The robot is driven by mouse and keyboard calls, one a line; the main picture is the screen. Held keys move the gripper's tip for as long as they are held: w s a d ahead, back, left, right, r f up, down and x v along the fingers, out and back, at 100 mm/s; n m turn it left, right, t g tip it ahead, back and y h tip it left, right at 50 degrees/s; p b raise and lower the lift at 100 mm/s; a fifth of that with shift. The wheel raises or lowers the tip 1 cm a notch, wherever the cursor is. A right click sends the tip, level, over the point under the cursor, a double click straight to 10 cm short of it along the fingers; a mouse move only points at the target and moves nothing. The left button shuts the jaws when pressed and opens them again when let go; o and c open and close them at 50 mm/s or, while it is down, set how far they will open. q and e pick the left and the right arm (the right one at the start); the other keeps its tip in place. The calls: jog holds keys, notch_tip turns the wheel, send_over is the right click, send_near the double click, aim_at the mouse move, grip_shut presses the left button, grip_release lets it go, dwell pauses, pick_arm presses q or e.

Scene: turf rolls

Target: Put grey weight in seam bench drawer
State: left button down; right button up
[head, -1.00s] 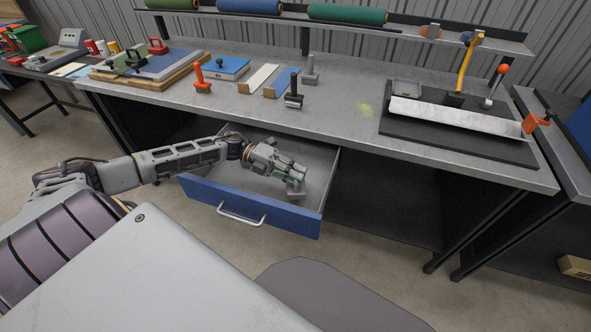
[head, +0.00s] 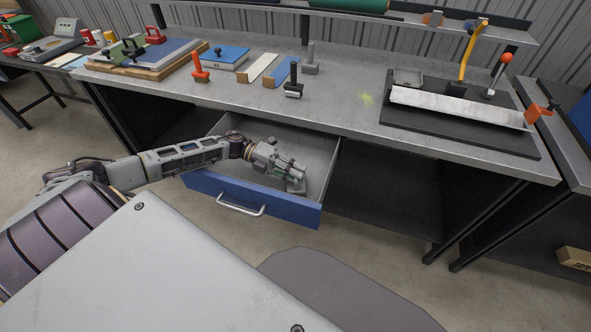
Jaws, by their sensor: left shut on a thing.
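The seam bench drawer (head: 207,187) is pulled out below the bench top, with a blue front and a silver handle (head: 241,205). My left gripper (head: 293,175) is inside the drawer opening, near its right front part. It is shut on the grey weight (head: 296,186), which shows just below the fingertips, partly hidden by them. The weight is low in the drawer, behind the front panel; I cannot tell whether it touches the drawer floor. My right gripper is not in view.
A black mat (head: 450,138) with a metal strip (head: 455,107) lies at right. The drawer's back part looks clear.

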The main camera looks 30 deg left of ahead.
pick_arm(q)
jog(key=shift+r, duration=0.15)
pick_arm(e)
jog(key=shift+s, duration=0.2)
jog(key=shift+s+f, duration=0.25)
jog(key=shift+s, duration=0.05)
pick_arm(q)
jog(key=c, duration=1.9)
grip_release()
jog(key=shift+f, duration=0.25)
jog(key=o, duration=0.4)
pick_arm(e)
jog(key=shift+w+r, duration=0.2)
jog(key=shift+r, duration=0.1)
pick_arm(q)
jog(key=shift+r, duration=0.2)
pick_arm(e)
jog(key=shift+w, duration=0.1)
pick_arm(q)
jog(key=v, duration=0.7)
jog(key=shift+s+a, duration=0.1)
jog(key=shift+a, duration=0.1)
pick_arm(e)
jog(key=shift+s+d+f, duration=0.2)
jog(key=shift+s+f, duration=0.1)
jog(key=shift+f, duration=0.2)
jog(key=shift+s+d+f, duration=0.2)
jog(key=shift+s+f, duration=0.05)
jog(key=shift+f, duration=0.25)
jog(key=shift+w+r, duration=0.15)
